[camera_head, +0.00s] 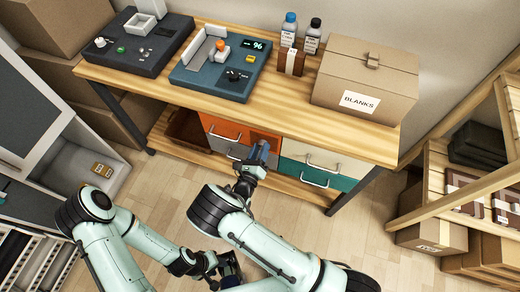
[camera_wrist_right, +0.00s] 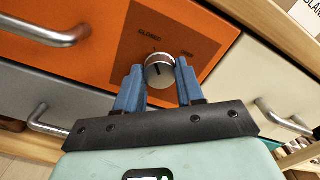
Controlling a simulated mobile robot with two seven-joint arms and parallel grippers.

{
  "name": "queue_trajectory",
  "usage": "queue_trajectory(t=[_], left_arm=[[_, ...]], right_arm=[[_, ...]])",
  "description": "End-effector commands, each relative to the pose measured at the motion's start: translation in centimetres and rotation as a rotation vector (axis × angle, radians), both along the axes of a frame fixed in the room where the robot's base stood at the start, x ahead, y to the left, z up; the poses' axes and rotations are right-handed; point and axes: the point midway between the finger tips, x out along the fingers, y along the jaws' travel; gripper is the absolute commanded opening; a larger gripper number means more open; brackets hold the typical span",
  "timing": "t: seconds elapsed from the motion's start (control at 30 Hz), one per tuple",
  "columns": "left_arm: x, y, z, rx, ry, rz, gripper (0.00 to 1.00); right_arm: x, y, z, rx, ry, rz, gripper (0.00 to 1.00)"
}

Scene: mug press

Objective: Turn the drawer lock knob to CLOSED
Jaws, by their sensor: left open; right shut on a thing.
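The drawer lock knob (camera_wrist_right: 159,74) is a round silver knob on a brown plate (camera_wrist_right: 185,32) on the orange drawer front. The plate carries the word CLOSED at upper left and OPEN at upper right. My right gripper (camera_wrist_right: 158,66) is shut on the knob, one blue finger on each side. A dark mark shows on the knob's face; which word it points to is hard to tell. In the head view my right gripper (camera_head: 263,152) reaches the orange drawer (camera_head: 225,130) and hides the knob. My left gripper (camera_head: 228,268) is open, low near the bottom edge, away from the drawers.
The workbench (camera_head: 290,107) above carries two dark devices, bottles and a box marked BLANKS (camera_head: 365,85). White and teal drawers (camera_head: 322,160) lie to the right of the orange one. Metal handles (camera_wrist_right: 60,35) stick out nearby. Open floor lies before the bench.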

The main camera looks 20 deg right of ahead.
Motion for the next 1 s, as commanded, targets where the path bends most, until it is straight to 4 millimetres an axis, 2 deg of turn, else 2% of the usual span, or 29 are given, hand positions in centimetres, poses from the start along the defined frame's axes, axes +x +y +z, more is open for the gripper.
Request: queue_trajectory(t=[0.03,0.1,0.47,0.57,1.0], left_arm=[[0.0,0.0,0.0,0.000,0.000,0.000,0.43],[0.0,0.0,0.0,0.000,0.000,0.000,0.43],[0.0,0.0,0.0,0.000,0.000,0.000,0.43],[0.0,0.0,0.0,0.000,0.000,0.000,0.43],[-0.1,0.0,-0.3,0.000,0.001,0.000,0.43]], right_arm=[[-0.1,0.0,-0.1,-0.001,0.004,0.000,0.47],[-0.1,0.0,-0.1,-0.002,0.003,0.000,0.63],[-0.4,0.3,0.0,0.000,0.002,0.002,0.63],[-1.4,1.1,0.0,0.000,0.002,0.004,0.63],[-9.1,6.2,-0.1,-0.001,0.002,0.004,0.63]])
